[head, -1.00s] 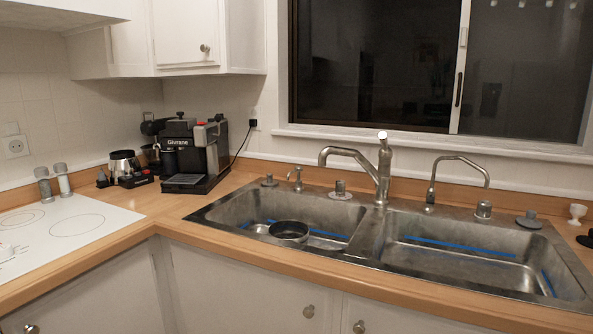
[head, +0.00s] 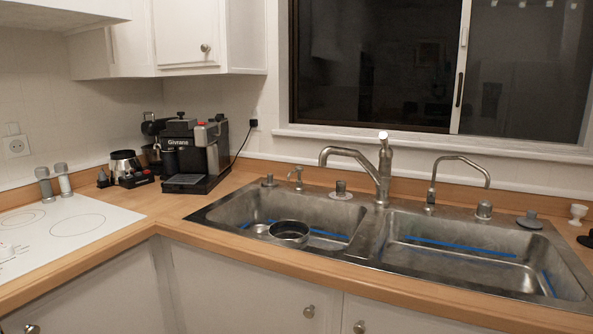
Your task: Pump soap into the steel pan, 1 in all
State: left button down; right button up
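The steel pan (head: 289,233) is a round dark-rimmed vessel in the left basin of the double sink (head: 222,213), near its front wall. A small soap pump (head: 297,178) with a short curved spout stands on the back rim of the left basin, behind the pan and apart from it. What is inside the pan is too dark to tell. Neither of my grippers is in the head view.
A tall faucet (head: 382,165) stands between the basins, its spout over the left one. A thinner curved tap (head: 434,185) is behind the right basin. A coffee machine (head: 190,150) stands left of the sink, and a white cooktop (head: 60,232) lies farther left.

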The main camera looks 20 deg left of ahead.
aim_at(298, 169)
jog(key=u, duration=2.4)
jog(key=i, duration=1.55)
jog(key=z, duration=2.9)
